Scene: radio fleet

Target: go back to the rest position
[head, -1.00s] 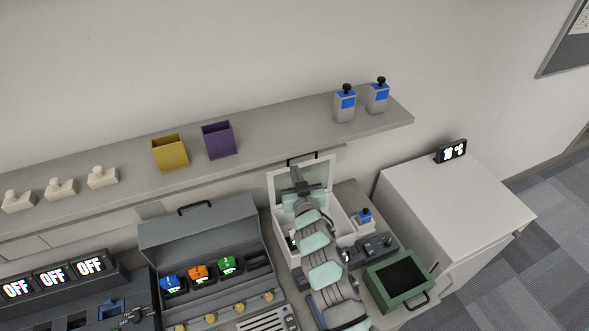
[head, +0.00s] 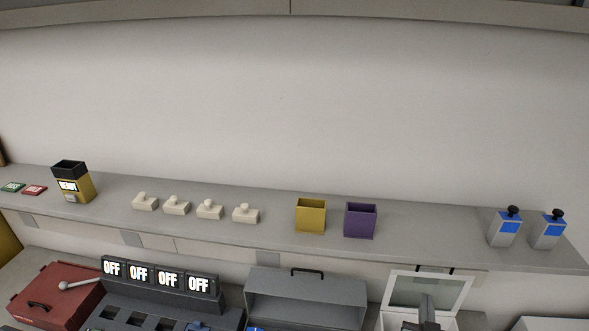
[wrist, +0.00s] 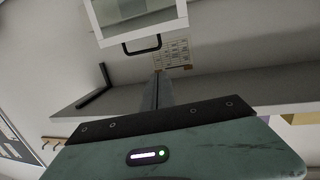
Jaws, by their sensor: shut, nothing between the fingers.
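My gripper (head: 428,300) shows at the bottom right of the head view, upright in front of an open lid with a pale frame. Only its upper end is in the picture; the rest of my arm is cut off below. In the wrist view my gripper's fingers (wrist: 161,75) are together, with nothing held between them. They point toward the wall and shelf. I cannot tell from these views whether my arm is in its rest position.
A long shelf (head: 420,222) carries a yellow bin (head: 311,216), a purple bin (head: 360,221), several cream stampers and two blue-labelled bottles (head: 503,228). Below stand a red box (head: 50,297), OFF displays (head: 155,277), a grey hooded case (head: 305,295) and the white-framed lid (head: 402,291).

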